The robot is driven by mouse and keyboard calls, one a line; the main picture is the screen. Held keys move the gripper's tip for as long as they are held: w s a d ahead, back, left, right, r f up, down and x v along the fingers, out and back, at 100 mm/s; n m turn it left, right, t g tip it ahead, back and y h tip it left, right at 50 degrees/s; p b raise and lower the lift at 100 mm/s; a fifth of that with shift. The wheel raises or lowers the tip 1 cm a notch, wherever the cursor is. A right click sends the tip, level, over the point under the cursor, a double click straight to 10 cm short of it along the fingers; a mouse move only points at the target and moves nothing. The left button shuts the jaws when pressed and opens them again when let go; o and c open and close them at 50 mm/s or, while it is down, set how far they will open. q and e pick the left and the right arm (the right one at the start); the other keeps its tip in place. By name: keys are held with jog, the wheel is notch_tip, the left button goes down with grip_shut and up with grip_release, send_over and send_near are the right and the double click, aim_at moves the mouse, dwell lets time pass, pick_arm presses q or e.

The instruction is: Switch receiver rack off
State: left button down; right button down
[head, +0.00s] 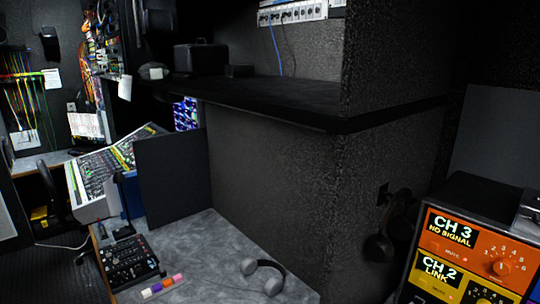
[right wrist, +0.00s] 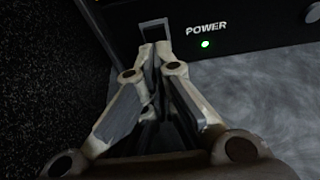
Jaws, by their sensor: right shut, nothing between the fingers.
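The receiver rack (head: 436,212) stands at the right edge in the head view, with an orange "CH 3 NO SIGNAL" panel above a yellow "CH 2 LINK" panel. Its lower part is cut off there. The right wrist view shows its dark lower front (right wrist: 262,18) with a "POWER" label and a lit green light (right wrist: 205,44). A grey-framed power switch (right wrist: 153,29) sits left of the label. My right gripper (right wrist: 155,50) is shut and empty, its tips at the lower edge of the switch. Contact cannot be told. My left gripper is in neither view.
A speckled dark wall (right wrist: 45,70) is close left of my right gripper. Headphones (head: 262,274) lie on the grey desk (head: 205,245), near a small mixer (head: 128,268). Another headset (head: 382,246) hangs on the partition beside the rack. A dark shelf (head: 270,97) juts out above the desk.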

jog(key=shift+b+x, duration=1.05)
jog(key=shift+x, duration=0.4)
dwell(0.6)
jog(key=shift+r, duration=0.15)
jog(key=shift+s+a+r+p, duration=0.15)
jog(key=shift+s+a+p, duration=0.25)
jog(key=shift+a+p, duration=0.2)
jog(key=shift+p+v, duration=1.15)
jog(key=shift+v, duration=1.5)
